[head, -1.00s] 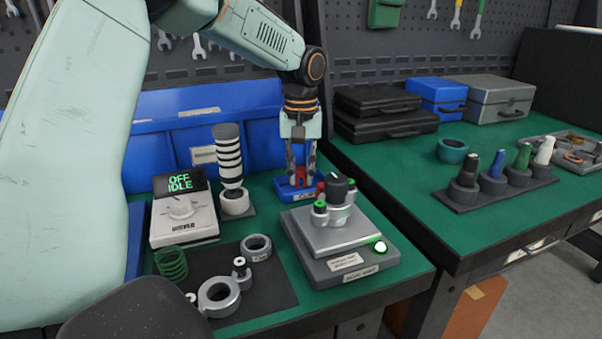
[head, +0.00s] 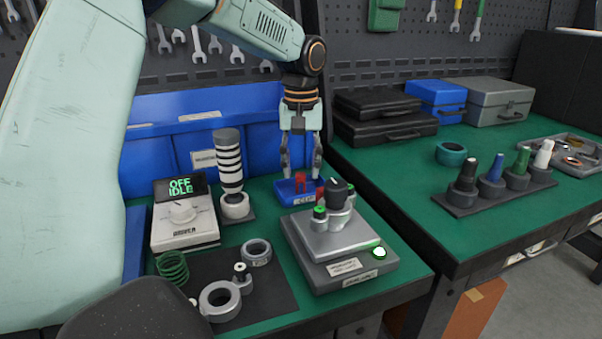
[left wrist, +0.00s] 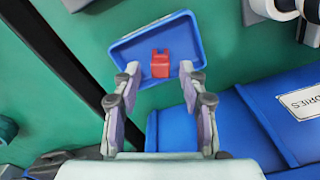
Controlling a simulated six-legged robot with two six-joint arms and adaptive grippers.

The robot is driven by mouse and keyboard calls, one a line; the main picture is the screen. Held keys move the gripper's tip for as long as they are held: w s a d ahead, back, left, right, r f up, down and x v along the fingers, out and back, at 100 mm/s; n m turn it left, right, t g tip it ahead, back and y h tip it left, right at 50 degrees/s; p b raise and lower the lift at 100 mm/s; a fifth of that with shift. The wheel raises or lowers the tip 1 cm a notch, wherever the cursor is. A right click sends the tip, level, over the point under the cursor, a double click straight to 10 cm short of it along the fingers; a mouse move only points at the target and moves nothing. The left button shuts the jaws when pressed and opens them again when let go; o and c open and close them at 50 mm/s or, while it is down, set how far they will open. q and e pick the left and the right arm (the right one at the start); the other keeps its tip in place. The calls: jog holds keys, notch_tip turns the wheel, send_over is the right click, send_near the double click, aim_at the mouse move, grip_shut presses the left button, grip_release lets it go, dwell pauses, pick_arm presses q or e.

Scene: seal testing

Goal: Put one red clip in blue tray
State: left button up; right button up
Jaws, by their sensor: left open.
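The small blue tray (head: 284,196) stands on the green bench behind the grey test fixture. A red clip (head: 301,182) is in it. In the left wrist view the red clip (left wrist: 160,64) lies inside the blue tray (left wrist: 188,32), near the rim closest to my fingers. My left gripper (head: 301,172) is open and empty just above the tray, and its fingertips (left wrist: 160,72) are apart on either side of the clip in the wrist view. My right gripper is not in view.
The grey fixture (head: 352,268) with a black knob stands in front of the tray. A striped cylinder (head: 229,160) and the driver unit (head: 184,222) stand left of it. Blue bins (head: 150,150) are behind. A gap separates the right bench (head: 400,180).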

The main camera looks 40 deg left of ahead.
aim_at(301, 174)
pick_arm(q)
notch_tip(301, 174, up, 9)
jog(key=p, duration=0.2)
jog(key=shift+r+p, duration=0.2)
jog(key=shift+p, duration=0.2)
jog(key=shift+s+f, duration=0.1)
